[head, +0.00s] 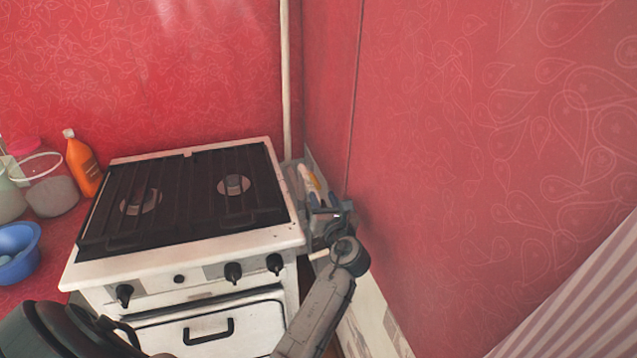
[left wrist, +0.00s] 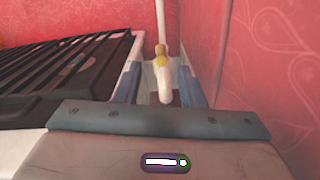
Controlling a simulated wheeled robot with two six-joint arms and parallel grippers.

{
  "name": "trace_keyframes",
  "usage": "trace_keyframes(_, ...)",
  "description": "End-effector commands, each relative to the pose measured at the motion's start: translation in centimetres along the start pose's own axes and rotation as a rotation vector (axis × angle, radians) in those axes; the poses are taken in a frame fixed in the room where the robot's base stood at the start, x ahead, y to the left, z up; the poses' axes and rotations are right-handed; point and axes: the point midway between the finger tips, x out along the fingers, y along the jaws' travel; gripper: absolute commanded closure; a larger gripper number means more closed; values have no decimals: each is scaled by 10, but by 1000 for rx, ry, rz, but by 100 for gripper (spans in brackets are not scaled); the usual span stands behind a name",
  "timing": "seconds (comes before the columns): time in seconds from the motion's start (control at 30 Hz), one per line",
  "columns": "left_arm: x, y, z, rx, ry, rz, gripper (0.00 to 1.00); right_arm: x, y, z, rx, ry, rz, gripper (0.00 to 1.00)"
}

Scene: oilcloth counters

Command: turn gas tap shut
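The gas tap (left wrist: 162,62) has a yellow fitting and a whitish lever (left wrist: 165,86) that points toward the camera in the left wrist view. It sits low on the white vertical pipe (head: 287,85) in the corner right of the stove. In the head view the tap (head: 313,182) is small and partly hidden by my gripper. My left gripper (head: 320,196) is in that narrow gap. Its fingers (left wrist: 160,82) are apart, one on each side of the lever, with gaps visible; I cannot tell any contact. My right gripper does not show.
The white stove (head: 270,238) with black grates stands close left of my gripper. The red wall (head: 430,150) is close on the right. An orange bottle (head: 83,165), a clear jar (head: 50,190) and a blue bowl (head: 17,252) stand on the counter left of the stove.

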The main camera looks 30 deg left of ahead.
Motion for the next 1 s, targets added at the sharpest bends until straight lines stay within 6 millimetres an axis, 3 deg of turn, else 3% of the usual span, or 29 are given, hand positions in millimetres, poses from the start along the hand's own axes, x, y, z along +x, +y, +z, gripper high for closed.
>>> trace_keyframes(0.1, 25, 1, 2, 3, -1, 2, 64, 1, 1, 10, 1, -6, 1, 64)
trace_keyframes(0.33, 57, 0, 1, 1, 0, 0, 64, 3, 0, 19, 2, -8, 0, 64)
trace_keyframes(0.73, 66, 0, 0, 0, 1, 0, 64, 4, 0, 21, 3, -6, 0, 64)
trace_keyframes(0.77, 66, 0, 0, 0, 1, 0, 66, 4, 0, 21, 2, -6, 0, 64)
trace_keyframes(0.93, 66, 0, 0, -1, 1, 0, 99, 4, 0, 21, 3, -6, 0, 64)
trace_keyframes(1.0, 66, 0, 0, -1, 1, 0, 100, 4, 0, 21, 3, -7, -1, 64)
